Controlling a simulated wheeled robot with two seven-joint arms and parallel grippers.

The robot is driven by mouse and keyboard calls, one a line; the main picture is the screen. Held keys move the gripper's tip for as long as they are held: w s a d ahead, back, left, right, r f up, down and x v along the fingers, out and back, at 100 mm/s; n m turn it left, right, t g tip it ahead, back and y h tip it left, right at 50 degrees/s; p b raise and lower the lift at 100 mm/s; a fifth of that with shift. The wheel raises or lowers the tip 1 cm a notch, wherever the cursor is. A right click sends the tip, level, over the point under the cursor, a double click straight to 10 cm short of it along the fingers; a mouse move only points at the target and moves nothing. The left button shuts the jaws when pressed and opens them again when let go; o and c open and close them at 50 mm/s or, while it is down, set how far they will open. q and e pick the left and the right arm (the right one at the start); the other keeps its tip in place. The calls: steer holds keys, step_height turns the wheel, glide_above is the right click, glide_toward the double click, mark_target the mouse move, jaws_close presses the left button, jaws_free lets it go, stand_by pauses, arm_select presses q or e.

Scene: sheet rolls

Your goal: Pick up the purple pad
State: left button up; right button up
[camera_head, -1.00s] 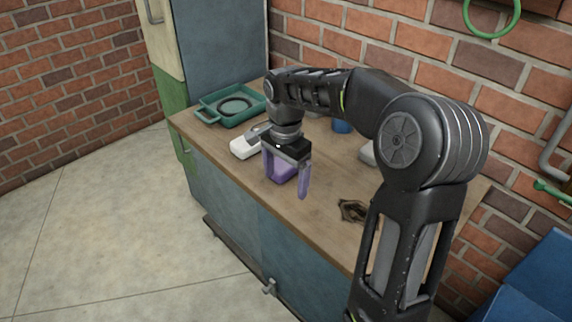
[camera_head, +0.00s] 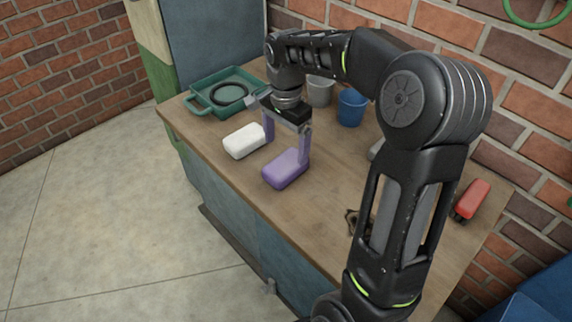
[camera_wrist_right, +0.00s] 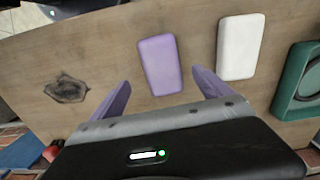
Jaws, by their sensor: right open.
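The purple pad (camera_head: 285,170) lies flat on the wooden bench top near its front edge. My right gripper (camera_head: 286,146) is open and empty, pointing down behind and above the pad, with its purple-grey fingers spread. In the right wrist view the pad (camera_wrist_right: 160,65) lies ahead of the gap between the fingertips (camera_wrist_right: 165,85), not between the fingers. The pad's far right corner is partly covered by a finger in the head view. My left gripper is out of view.
A white pad (camera_head: 244,141) lies just left of the purple one. A green tray (camera_head: 193,102) holding a dark ring, a grey cup (camera_head: 320,91), a blue cup (camera_head: 351,108) and a red-topped item (camera_head: 472,199) are also on the bench (camera_head: 245,185). A dark knot mark (camera_wrist_right: 67,88) shows on the wood.

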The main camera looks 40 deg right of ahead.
mark_target(285, 163)
steer(key=shift+f, duration=1.35)
step_height(285, 163, down, 5)
steer(key=shift+w+f+p, duration=0.1)
steer(key=shift+w+p, duration=0.05)
steer(key=shift+p, duration=0.15)
steer(key=shift+c, duration=0.2)
steer(key=c, duration=1.4)
